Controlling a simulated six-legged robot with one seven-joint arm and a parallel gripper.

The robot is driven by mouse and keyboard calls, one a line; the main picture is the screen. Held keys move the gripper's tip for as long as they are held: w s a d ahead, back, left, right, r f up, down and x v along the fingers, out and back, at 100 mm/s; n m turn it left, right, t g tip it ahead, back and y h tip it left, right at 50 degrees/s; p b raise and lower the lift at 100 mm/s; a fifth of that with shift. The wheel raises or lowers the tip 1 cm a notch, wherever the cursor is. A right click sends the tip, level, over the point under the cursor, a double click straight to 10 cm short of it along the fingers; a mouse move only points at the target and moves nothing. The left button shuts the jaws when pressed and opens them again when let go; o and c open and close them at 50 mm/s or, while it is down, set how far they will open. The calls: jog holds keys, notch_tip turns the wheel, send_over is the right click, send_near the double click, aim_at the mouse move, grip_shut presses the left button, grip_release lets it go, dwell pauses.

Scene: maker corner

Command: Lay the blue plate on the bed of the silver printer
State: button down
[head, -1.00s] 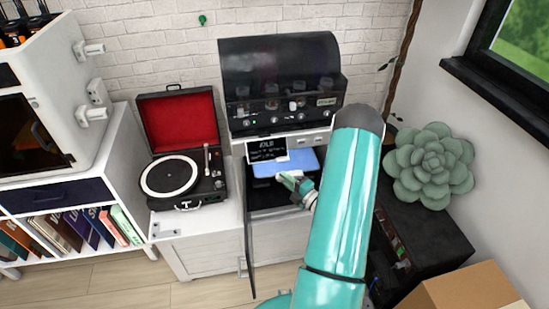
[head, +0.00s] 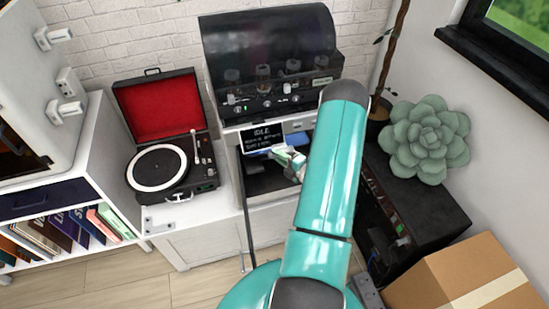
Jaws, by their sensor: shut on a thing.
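The silver printer (head: 298,124) stands at the centre back, with a lit screen (head: 262,136) reading IDLE on its front. Its front is open onto a dark interior (head: 262,182); the bed surface cannot be made out clearly. My gripper (head: 283,153) is at the printer's opening, shut on the blue plate (head: 257,152). Only a strip of the plate shows, just below the screen; the rest is hidden by the screen and my gripper. The plate appears to be above the dark floor of the interior, but I cannot tell whether it touches the bed.
A black hooded machine (head: 272,60) sits on top of the printer. A thin dark open door (head: 243,205) stands at the opening's left. An open record player (head: 165,165) is at left. A black box (head: 425,212), a succulent (head: 428,140) and a cardboard box (head: 470,280) are at right.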

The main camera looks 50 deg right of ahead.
jog(key=shift+w+a+f, duration=0.1)
jog(key=shift+w+f, duration=0.05)
jog(key=shift+f, duration=3.25)
jog(key=shift+f, duration=0.2)
jog(key=c, duration=1.3)
grip_release()
